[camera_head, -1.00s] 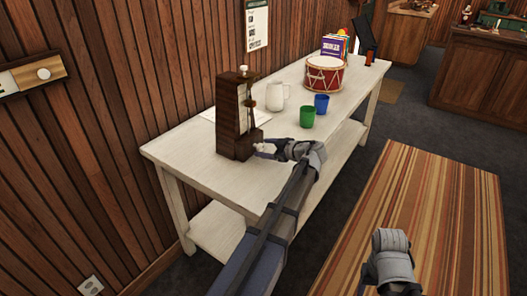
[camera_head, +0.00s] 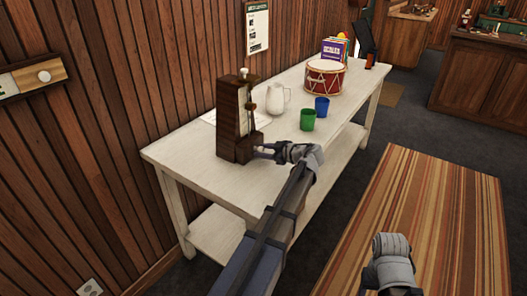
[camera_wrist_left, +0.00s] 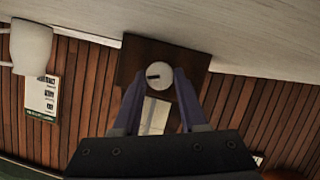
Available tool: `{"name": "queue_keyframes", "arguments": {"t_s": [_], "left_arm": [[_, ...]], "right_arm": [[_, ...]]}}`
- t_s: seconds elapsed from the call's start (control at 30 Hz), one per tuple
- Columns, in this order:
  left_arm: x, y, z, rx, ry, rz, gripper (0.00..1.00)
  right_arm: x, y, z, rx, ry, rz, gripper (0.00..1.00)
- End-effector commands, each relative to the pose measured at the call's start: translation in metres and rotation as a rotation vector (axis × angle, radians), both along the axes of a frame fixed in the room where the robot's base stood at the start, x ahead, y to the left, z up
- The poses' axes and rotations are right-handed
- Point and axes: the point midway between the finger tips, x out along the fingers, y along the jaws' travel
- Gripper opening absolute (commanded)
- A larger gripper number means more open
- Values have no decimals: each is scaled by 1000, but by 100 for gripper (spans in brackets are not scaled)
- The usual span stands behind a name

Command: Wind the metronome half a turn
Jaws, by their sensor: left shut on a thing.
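The dark wooden metronome (camera_head: 233,125) stands upright near the left end of the white table. Its pale front strip faces right, with a light knob at its top. My left gripper (camera_head: 265,150) reaches low on the metronome's right side. In the left wrist view the gripper (camera_wrist_left: 160,82) has its two fingers on either side of a round pale winding knob (camera_wrist_left: 159,74) with a dark mark, and is shut on it. The metronome's dark body (camera_wrist_left: 190,52) is behind the knob. My right arm's end (camera_head: 390,262) hangs above the striped rug; its fingertips are not clear.
On the white table (camera_head: 185,150), a white jug (camera_head: 276,99), green cup (camera_head: 307,120), blue cup (camera_head: 322,106) and red drum (camera_head: 324,77) stand beyond the metronome. A paper sheet (camera_head: 209,117) lies beside it. The table's front left is bare.

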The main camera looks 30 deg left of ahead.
Motion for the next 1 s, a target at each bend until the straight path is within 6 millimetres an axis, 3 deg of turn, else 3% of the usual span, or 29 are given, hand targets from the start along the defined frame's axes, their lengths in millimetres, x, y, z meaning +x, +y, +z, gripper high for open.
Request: {"name": "queue_keyframes", "arguments": {"t_s": [0.1, 0.47, 1.0], "left_arm": [[0, 0, 0, 0, 0, 0, 0], [1, 0, 0, 3, 37, 0, 0], [7, -1, -2, 35, 467, 1, 0]], "right_arm": [[0, 0, 0, 0, 0, 0, 62], [0, 0, 1, 0, 0, 0, 62], [0, 0, 2, 0, 0, 0, 62]]}}
